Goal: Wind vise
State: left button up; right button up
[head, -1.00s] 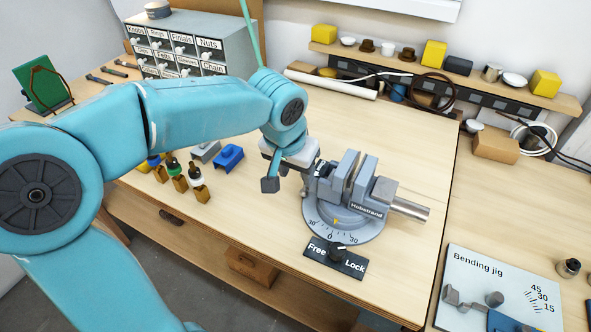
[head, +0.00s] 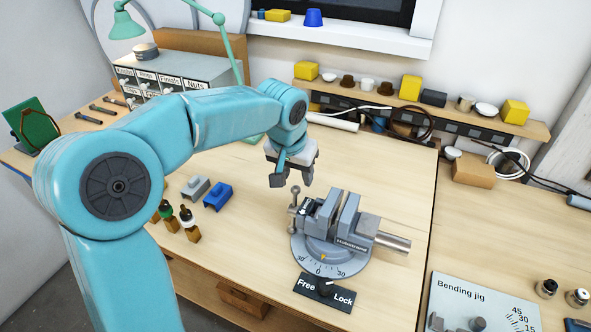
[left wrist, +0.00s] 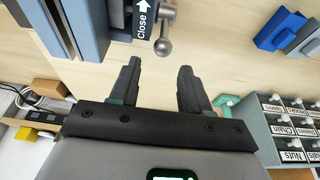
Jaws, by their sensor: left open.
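The grey vise (head: 350,222) stands on a round base with a degree scale, near the front of the bench. Its jaws are apart with nothing between them. Its handle (head: 294,209), a bar with ball ends, is at the left side. The handle also shows in the left wrist view (left wrist: 163,46), beside a "Close" arrow label. My left gripper (head: 291,182) is above and behind the handle in the head view. In the left wrist view its fingers (left wrist: 159,78) are open and empty, with the handle's ball end just beyond the fingertips. My right gripper is not in view.
A bending jig (head: 470,291) is at the right. A blue block (head: 218,196) and small bottles are to the left. A labelled drawer cabinet (head: 165,72) stands behind.

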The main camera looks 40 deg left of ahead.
aim_at(295, 187)
pick_arm(q)
jog(key=f+b, duration=0.1)
jog(key=f, duration=0.1)
jog(key=f+b, duration=0.1)
jog(key=f, duration=0.1)
jog(key=shift+s+d+b, duration=0.1)
jog(key=shift+s+b, duration=0.2)
jog(key=shift+s, duration=0.05)
jog(key=shift+r, duration=0.1)
